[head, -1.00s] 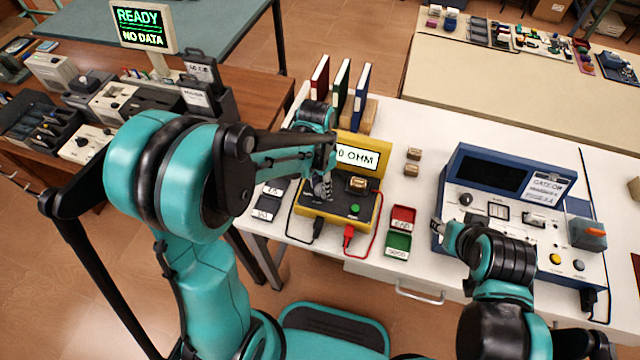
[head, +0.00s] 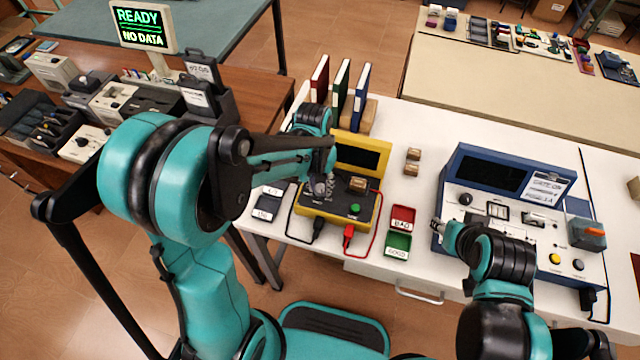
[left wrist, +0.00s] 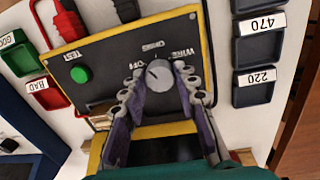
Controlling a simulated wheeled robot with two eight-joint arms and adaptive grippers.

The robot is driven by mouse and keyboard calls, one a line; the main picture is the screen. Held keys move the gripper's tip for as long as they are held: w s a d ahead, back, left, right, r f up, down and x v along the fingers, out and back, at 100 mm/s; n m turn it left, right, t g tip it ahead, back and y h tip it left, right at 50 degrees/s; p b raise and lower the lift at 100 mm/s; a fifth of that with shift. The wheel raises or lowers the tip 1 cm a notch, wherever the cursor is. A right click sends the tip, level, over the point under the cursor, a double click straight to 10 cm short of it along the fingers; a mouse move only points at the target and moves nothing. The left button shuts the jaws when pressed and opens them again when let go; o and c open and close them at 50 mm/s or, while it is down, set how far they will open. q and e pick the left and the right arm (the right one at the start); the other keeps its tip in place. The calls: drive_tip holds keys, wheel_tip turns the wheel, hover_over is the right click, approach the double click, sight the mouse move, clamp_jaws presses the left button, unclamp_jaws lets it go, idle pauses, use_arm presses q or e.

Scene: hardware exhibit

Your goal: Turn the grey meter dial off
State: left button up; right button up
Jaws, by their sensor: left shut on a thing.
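The yellow and black meter (head: 340,205) stands on the white table, and its display (head: 361,155) is dark. In the left wrist view, its round grey dial (left wrist: 160,77) sits between the fingers of my left gripper (left wrist: 163,92), which is shut on it. The dial's mark appears to point toward the OFF label (left wrist: 137,65). In the head view, my left gripper (head: 321,188) is at the meter's left part and hides most of the dial. My right gripper (head: 440,228) is by the left edge of the blue device; its fingers are too small to judge.
The green TEST button (left wrist: 80,74) is on the same panel. Red and black leads run from the meter's front. A red tray (head: 403,215) and green tray (head: 397,244) lie right of it, and dark labelled trays (head: 268,204) lie left. The blue device (head: 515,200) stands further right.

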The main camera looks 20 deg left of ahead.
sight(317, 188)
use_arm(q)
drive_tip(key=shift+n, duration=1.3)
drive_tip(key=shift+s, duration=0.1)
drive_tip(key=o, duration=1.2)
drive_tip(key=shift+c, duration=0.2)
wheel_tip(317, 188, up, 12)
drive_tip(key=shift+a, duration=0.35)
